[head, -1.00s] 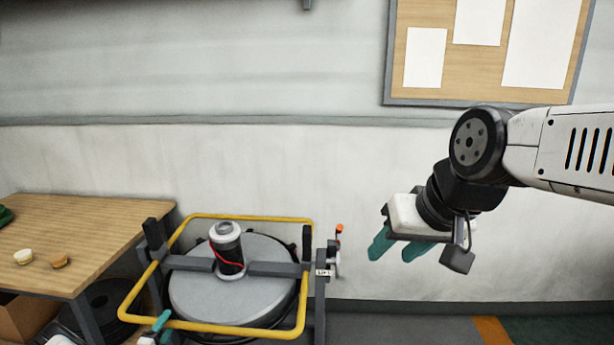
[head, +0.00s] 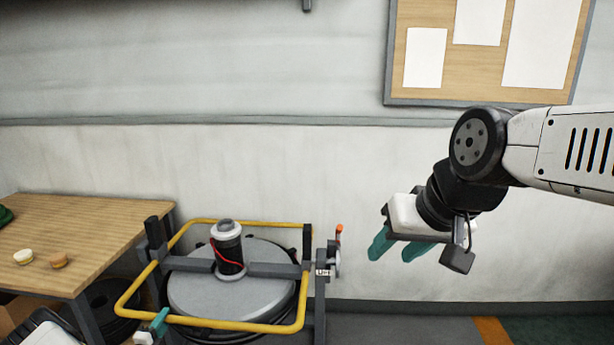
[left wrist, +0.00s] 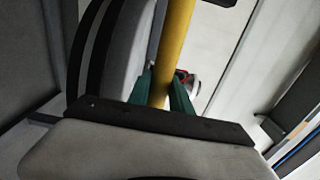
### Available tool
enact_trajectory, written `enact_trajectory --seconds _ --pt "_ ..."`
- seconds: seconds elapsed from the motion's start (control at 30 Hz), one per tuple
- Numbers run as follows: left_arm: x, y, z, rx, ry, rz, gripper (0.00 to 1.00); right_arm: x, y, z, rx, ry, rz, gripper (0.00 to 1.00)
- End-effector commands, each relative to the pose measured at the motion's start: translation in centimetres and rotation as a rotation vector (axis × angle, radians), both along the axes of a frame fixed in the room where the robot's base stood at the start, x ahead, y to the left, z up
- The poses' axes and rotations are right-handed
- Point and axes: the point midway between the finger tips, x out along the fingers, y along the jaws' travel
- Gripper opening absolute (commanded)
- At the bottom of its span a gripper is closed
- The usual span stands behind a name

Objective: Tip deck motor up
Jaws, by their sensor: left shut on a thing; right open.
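The deck motor (head: 228,247) is a dark cylinder with a white top and a red wire, standing on a round grey deck (head: 190,292) within a grey frame. A yellow bar loop (head: 230,326) surrounds the deck. My left gripper (head: 158,322) is at the loop's front left corner, shut on the yellow bar; in the left wrist view its teal fingers hold the bar (left wrist: 176,40) on both sides. My right gripper (head: 394,246) hangs open and empty in the air, right of the frame.
A wooden table (head: 100,235) stands at the left with two small round pieces (head: 58,260) on it. A small red-tipped lever (head: 339,230) is on the frame's right post. A pinboard (head: 480,50) hangs on the wall. The floor to the right is clear.

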Motion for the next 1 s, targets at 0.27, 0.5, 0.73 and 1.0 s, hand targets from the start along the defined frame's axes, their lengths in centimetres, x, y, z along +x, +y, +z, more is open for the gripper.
enact_trajectory --seconds 0.27,0.5,0.73,1.0 --pt "0.1 0.1 0.5 0.001 -0.005 0.000 0.55 0.0 0.0 0.0 0.000 0.000 0.000 0.45" --pt "-0.1 0.1 0.4 0.001 -0.003 0.001 0.55 0.0 0.0 0.0 0.000 0.000 0.000 0.45" --pt "-2.6 0.3 0.4 0.000 -0.001 0.001 0.55 0.0 0.0 0.0 0.000 0.000 0.000 0.45" --pt "-5.8 0.6 0.4 0.000 -0.001 0.002 0.55 0.0 0.0 0.0 0.000 0.000 0.000 0.45"
